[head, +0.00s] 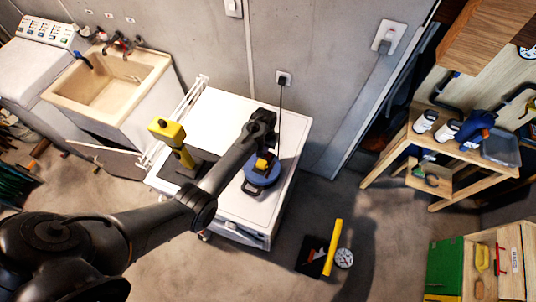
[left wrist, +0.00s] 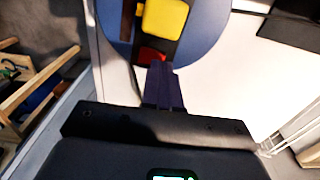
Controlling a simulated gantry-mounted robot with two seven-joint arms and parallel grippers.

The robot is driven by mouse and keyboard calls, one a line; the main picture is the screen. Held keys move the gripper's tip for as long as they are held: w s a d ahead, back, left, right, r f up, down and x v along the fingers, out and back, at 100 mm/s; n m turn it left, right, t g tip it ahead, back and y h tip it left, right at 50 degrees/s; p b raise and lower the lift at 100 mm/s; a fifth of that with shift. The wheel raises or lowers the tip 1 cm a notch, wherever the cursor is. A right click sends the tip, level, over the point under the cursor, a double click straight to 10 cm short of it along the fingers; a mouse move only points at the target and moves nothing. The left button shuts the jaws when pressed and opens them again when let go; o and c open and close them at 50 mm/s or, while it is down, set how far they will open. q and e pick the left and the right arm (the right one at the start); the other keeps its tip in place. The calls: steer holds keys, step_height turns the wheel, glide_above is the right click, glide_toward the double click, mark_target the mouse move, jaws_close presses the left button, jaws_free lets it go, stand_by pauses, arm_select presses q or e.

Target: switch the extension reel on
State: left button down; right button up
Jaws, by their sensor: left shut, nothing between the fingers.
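The extension reel (head: 255,187) is a blue round drum lying on a white cabinet, with a black and yellow middle. A dark cable runs from it up to a wall socket (head: 284,77). In the left wrist view, the reel's blue drum (left wrist: 205,45) fills the top, with a yellow block (left wrist: 165,18) and a red switch (left wrist: 151,56) below it. My left gripper (left wrist: 159,68) is shut and empty, its fingertips right at the red switch and partly covering it. I cannot tell whether they touch. In the head view my wrist hides part of the reel. My right gripper is out of view.
The white cabinet top (head: 225,115) has free room behind the reel. A yellow and black device (head: 170,131) stands left of it. A yellow level (head: 332,247) and a dial gauge (head: 344,258) are at the lower right. A wooden bench (head: 440,150) stands on the right.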

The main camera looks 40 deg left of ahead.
arm_select(q)
steer(key=shift+f+b, duration=0.55)
steer(key=shift+f, duration=0.35)
steer(key=shift+r, duration=0.15)
step_height(320, 180, up, 7)
steer(key=p, duration=0.7)
steer(key=shift+p, duration=0.4)
stand_by(0.4)
steer(key=shift+m+t+y, duration=0.5)
steer(key=shift+m, duration=0.3)
steer(key=s, duration=0.4)
steer(key=s+d+r, duration=0.1)
steer(key=s, duration=0.1)
steer(key=shift+s, duration=0.4)
steer(key=s+d+r+m+t, duration=0.1)
steer(key=s+d+r, duration=0.3)
steer(key=s, duration=0.3)
steer(key=s+d+r+m, duration=0.1)
steer(key=s+d+r, duration=0.2)
steer(key=s+r, duration=0.3)
steer(key=s+d+r+m+t+h, duration=0.1)
steer(key=s+d+r+m, duration=0.1)
steer(key=s+d+r, duration=0.2)
steer(key=shift+s+d+r+t, duration=0.35)
steer(key=shift+s+r, duration=0.4)
steer(key=shift+s, duration=1.15)
